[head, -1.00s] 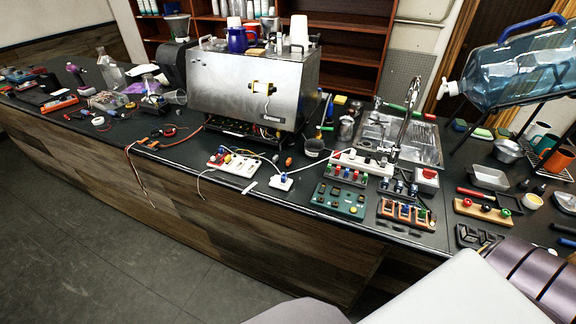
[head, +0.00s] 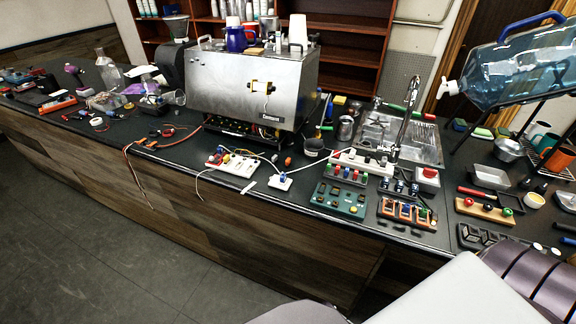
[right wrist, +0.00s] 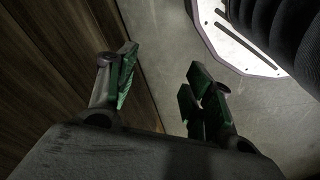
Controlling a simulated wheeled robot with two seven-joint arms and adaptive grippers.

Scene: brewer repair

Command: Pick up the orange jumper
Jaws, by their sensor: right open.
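A small orange piece (head: 288,161) lies on the dark counter in front of the steel brewer (head: 240,85) in the head view. It may be the orange jumper; it is too small to tell. An orange-brown block (head: 405,213) with several small coloured pieces sits further right, near the counter's front edge. My right gripper (right wrist: 158,75) is open and empty in the right wrist view, its green-padded fingers apart. It is over grey floor beside a wood panel, away from the counter top items. My left gripper is in no view.
A white socket board (head: 232,163) with coloured plugs and loose wires is left of the orange piece. A small white block (head: 280,181) and a green board (head: 340,200) are nearby. A dark cup (head: 313,147) stands behind. The wood-clad counter front (head: 200,210) drops to open floor.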

